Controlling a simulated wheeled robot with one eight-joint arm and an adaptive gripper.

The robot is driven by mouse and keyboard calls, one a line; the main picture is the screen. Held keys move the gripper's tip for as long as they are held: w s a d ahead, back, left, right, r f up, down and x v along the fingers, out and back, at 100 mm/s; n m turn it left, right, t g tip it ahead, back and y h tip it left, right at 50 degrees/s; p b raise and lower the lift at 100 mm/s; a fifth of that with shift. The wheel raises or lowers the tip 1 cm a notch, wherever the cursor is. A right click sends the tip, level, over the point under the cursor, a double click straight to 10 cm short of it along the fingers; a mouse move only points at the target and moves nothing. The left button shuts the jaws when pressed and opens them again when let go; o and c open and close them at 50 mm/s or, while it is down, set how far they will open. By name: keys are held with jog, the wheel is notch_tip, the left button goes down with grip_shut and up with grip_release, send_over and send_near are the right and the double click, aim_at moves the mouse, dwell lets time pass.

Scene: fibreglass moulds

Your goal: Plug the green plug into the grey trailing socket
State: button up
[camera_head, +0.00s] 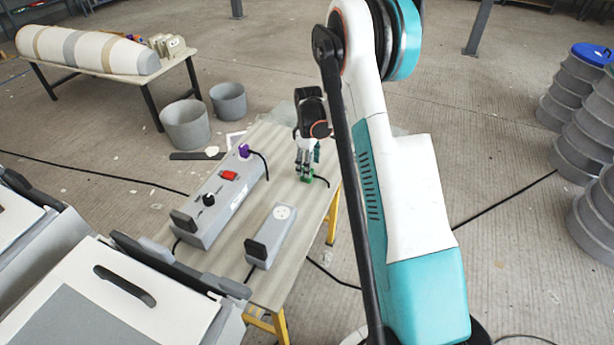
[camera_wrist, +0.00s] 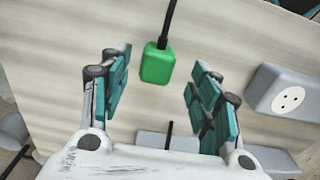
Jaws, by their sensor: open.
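The green plug (camera_wrist: 157,65) lies on the table between the tips of my open gripper (camera_wrist: 160,90) in the wrist view, touching neither finger, with its black cable running up. In the head view the green plug (camera_head: 306,177) shows just under my gripper (camera_head: 307,160). The grey trailing socket (camera_head: 271,232) lies on the table nearer the front, with a round white outlet and a black end block. In the wrist view the grey trailing socket (camera_wrist: 283,94) is at the right, its round face visible and empty.
A longer grey unit (camera_head: 222,200) with a red switch, a black knob and a purple plug (camera_head: 244,151) lies to the left of the socket. The table (camera_head: 262,285) has bare space around the green plug. Grey buckets (camera_head: 187,125) stand behind on the floor.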

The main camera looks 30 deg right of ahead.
jog(key=f, duration=0.1)
jog(key=f+b, duration=0.1)
jog(key=f, duration=0.1)
jog(key=f+b, duration=0.1)
jog(key=shift+w+f, duration=0.3)
jog(key=shift+w, duration=0.05)
jog(key=shift+a+r, duration=0.1)
jog(key=c, duration=1.1)
